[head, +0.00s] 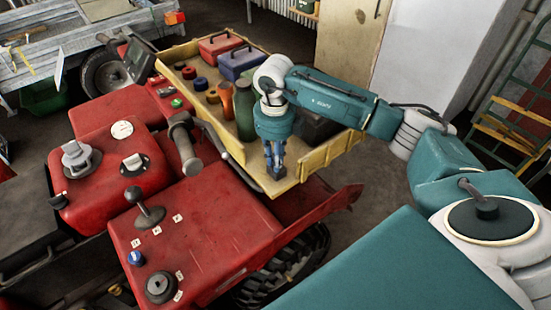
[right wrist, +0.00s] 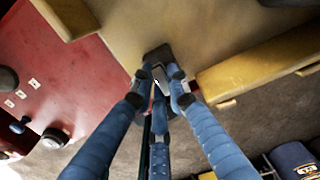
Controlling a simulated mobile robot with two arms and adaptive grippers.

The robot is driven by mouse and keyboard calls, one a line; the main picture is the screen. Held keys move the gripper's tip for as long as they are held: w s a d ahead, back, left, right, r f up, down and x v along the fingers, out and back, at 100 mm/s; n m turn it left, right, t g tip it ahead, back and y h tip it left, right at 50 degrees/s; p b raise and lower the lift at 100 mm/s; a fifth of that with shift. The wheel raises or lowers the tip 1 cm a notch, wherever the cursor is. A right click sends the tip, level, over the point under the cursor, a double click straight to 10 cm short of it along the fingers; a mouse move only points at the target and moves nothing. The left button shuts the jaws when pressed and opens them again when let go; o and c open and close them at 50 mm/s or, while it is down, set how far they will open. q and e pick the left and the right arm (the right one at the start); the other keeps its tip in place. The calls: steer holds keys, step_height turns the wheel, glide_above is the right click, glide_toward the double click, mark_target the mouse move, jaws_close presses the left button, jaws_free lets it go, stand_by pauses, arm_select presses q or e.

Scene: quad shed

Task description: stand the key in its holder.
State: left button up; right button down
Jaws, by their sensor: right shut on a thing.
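My right gripper (head: 275,157) points down over the near corner of the yellow tray (head: 305,168). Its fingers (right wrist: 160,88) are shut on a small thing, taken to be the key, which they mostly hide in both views. A small dark block (head: 278,173) shows right at the fingertips, and it also shows just beyond them in the right wrist view (right wrist: 158,53). I cannot tell whether this block is part of the key or the holder, or whether it touches the tray. No other holder can be made out for certain. My left gripper is out of view.
The tray also carries a green bottle (head: 244,112), an orange bottle (head: 226,100), a red box (head: 220,46) and a blue box (head: 240,62). The red quad (head: 200,225) with levers and knobs lies left of the gripper. Open floor lies right of the tray.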

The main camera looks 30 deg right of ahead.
steer(key=c, duration=1.6)
jaws_free()
steer(key=shift+f, duration=0.1)
step_height(320, 180, up, 12)
